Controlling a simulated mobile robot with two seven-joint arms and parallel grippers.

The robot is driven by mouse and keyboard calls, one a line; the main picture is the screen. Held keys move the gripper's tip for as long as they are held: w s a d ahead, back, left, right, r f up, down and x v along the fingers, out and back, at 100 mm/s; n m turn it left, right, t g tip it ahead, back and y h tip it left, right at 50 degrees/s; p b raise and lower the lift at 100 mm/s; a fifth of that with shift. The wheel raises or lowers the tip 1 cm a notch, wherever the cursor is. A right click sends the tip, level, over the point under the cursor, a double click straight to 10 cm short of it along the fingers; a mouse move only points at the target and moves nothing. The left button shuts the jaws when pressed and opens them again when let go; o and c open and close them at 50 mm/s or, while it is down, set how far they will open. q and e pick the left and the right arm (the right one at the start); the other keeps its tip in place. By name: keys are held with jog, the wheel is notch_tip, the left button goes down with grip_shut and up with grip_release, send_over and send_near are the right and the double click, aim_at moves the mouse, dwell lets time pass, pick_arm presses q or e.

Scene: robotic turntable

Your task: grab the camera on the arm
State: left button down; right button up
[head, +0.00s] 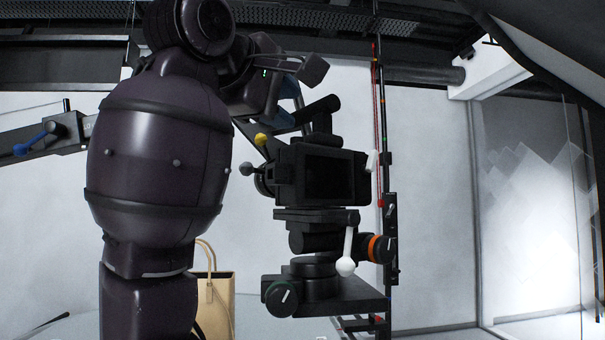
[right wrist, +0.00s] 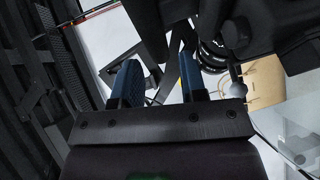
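The black camera (head: 335,175) sits upright on a black mount head (head: 320,265), its dark screen facing me. The mount has a white-tipped lever and an orange-ringed knob. My right gripper (head: 290,112) is just behind and above the camera's upper left, partly hidden by it. In the right wrist view, its two blue fingers (right wrist: 161,72) stand apart with nothing clearly held between them. Dark parts, probably of the camera or mount, loom at the top right there; I cannot tell if they touch the fingers. My left gripper is not in view.
A black bar with a blue lever (head: 32,144) is at the left. A tan bag (head: 217,300) stands low behind my arm; it also shows in the right wrist view (right wrist: 264,86). A thin red and black pole (head: 380,130) rises just behind the camera. The right side is fairly open.

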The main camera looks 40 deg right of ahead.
aim_at(299, 112)
jog(key=x, duration=0.5)
jog(key=shift+s+d+r, duration=0.1)
jog(key=shift+s+d, duration=0.05)
jog(key=shift+s, duration=0.05)
grip_shut()
dwell(1.1)
jog(key=shift+r, duration=0.1)
